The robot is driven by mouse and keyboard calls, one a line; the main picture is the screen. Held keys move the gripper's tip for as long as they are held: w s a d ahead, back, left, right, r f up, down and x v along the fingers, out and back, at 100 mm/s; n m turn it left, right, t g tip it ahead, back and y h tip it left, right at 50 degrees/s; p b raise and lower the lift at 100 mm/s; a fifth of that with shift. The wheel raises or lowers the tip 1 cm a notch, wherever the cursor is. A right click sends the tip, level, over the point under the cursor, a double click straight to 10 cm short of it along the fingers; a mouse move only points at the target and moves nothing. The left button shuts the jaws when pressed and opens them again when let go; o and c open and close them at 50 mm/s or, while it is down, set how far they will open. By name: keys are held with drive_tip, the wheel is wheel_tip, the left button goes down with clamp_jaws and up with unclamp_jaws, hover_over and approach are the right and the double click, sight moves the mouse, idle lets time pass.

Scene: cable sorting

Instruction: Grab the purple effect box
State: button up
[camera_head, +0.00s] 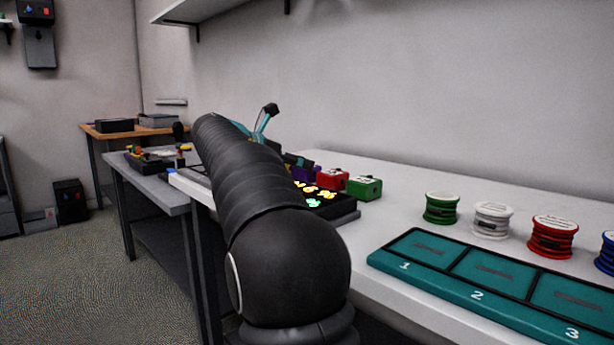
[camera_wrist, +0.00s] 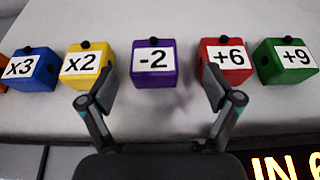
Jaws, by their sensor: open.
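The purple effect box (camera_wrist: 153,80), with a white "-2" label and a black knob on top, sits on the table in the middle of the wrist view. A small part of a purple box (camera_head: 303,173) shows in the head view, mostly hidden behind my arm and dark parts. My gripper (camera_wrist: 157,95) is open and empty in the wrist view. Its two fingers are spread on either side in front of the purple box, apart from it. In the head view my arm hides most of the gripper.
Blue (camera_wrist: 36,69) and yellow (camera_wrist: 85,68) boxes stand left of the purple one, red (camera_wrist: 225,67) and green (camera_wrist: 284,65) boxes right. A lit display (camera_head: 325,197) lies in front. Spools (camera_head: 492,220) and a teal numbered tray (camera_head: 420,268) stand further right on the table.

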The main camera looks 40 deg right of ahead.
drive_tip(key=shift+w+b+x, duration=0.2)
drive_tip(key=shift+b+x, duration=0.05)
drive_tip(key=shift+x, duration=1.05)
drive_tip(key=shift+w+b+x, duration=0.15)
drive_tip(key=shift+b+x, duration=0.05)
drive_tip(key=shift+x, duration=1.15)
drive_tip(key=shift+c, duration=0.2)
drive_tip(key=shift+r, duration=0.1)
drive_tip(key=c, duration=1.3)
